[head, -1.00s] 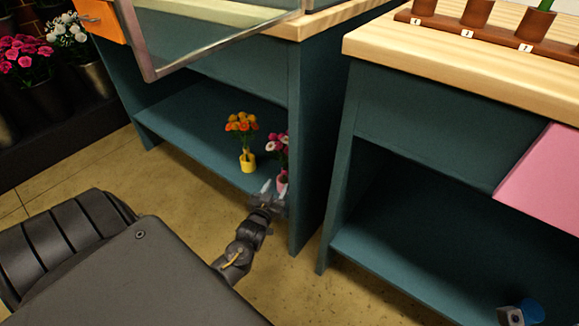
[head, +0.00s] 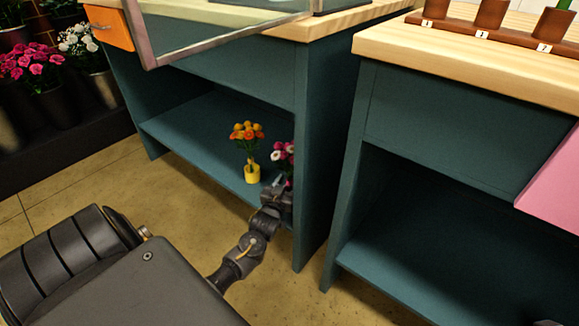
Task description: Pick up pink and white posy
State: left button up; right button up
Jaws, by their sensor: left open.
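The pink and white posy (head: 283,153) stands on the low shelf of the left teal bench, close to the bench's right side panel. Its flower heads show above my left gripper (head: 279,183). Its lower part is mostly hidden behind the gripper. My left gripper is open and reaches in over the shelf's front edge, right at the posy's lower part. I cannot tell whether the fingers are around it or touching it.
An orange posy in a yellow vase (head: 252,172) stands just left of the pink and white one. The bench's side panel (head: 312,150) is close on the right. The shelf (head: 195,135) is free further left. A second teal bench (head: 440,130) stands to the right.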

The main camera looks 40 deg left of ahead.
aim_at(288, 182)
pick_arm(q)
jog(key=x, duration=0.1)
jog(key=b+x, duration=0.1)
jog(key=x, duration=0.2)
jog(key=shift+f+b, duration=0.35)
jog(key=shift+b, duration=0.05)
jog(key=shift+w+r, duration=0.15)
jog(key=shift+r, duration=0.05)
jog(key=shift+c, duration=0.4)
grip_shut()
